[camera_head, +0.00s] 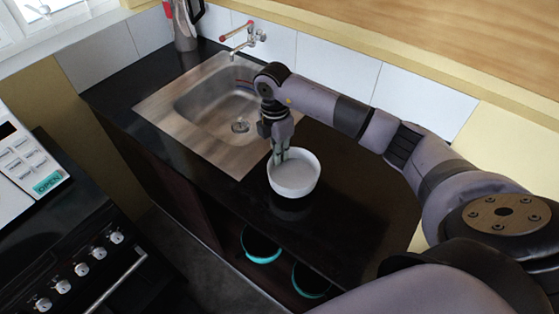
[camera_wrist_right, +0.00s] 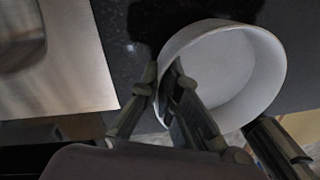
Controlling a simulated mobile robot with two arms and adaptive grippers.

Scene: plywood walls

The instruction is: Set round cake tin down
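The round cake tin (camera_head: 294,180) is white, open at the top and roughly upright, over the black counter (camera_head: 345,190) to the right of the sink. A dark patch lies just below it; I cannot tell whether its base touches the counter. My right gripper (camera_head: 281,157) reaches down to the tin's far-left rim. In the right wrist view, the tin (camera_wrist_right: 237,70) has its wall between my gripper's fingers (camera_wrist_right: 163,88), one outside and one inside, and they look closed on it. My left gripper is not in view.
A steel sink (camera_head: 160,112) with a red-handled tap (camera_head: 238,38) is left of the tin. A kettle (camera_head: 184,25) stands at the back. Two turquoise-rimmed round things (camera_head: 261,246) sit below the counter's front edge. A stove (camera_head: 85,262) is at left.

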